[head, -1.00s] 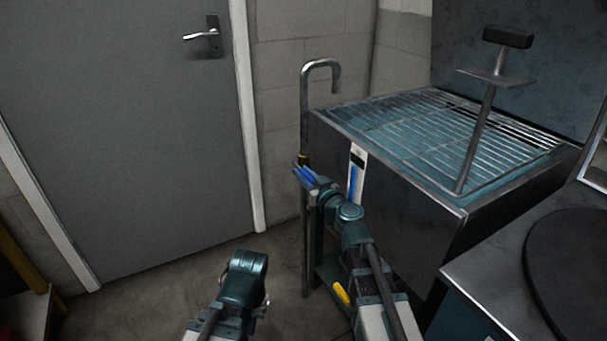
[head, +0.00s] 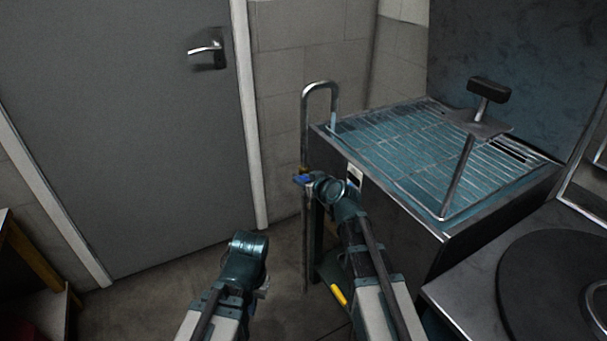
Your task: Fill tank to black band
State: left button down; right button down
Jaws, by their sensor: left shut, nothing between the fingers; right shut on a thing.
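A steel standpipe (head: 304,135) with a hooked spout stands at the tank's left corner. A pale blue streak under the spout end looks like water running into the tank (head: 395,208). My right gripper (head: 304,180) is shut on the blue valve handle (head: 301,179) on the pipe; the fingers hide part of it. The level gauge (head: 355,173) on the tank front shows only its top, with a dark mark; my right arm covers the rest, so the level cannot be read. My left gripper (head: 246,256) is shut and empty, low over the floor, apart from everything.
A wire rack (head: 430,150) covers the tank top, with bluish water visible beneath. A black-handled press tool (head: 489,90) stands on it. A dark round plate (head: 560,280) is at the right. A grey door (head: 120,120) is at the left; the floor before it is clear.

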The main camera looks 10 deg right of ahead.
pick_arm(q)
jog(key=shift+r, duration=0.1)
pick_arm(e)
jog(key=c, duration=0.7)
grip_release()
jog(key=shift+s, duration=0.1)
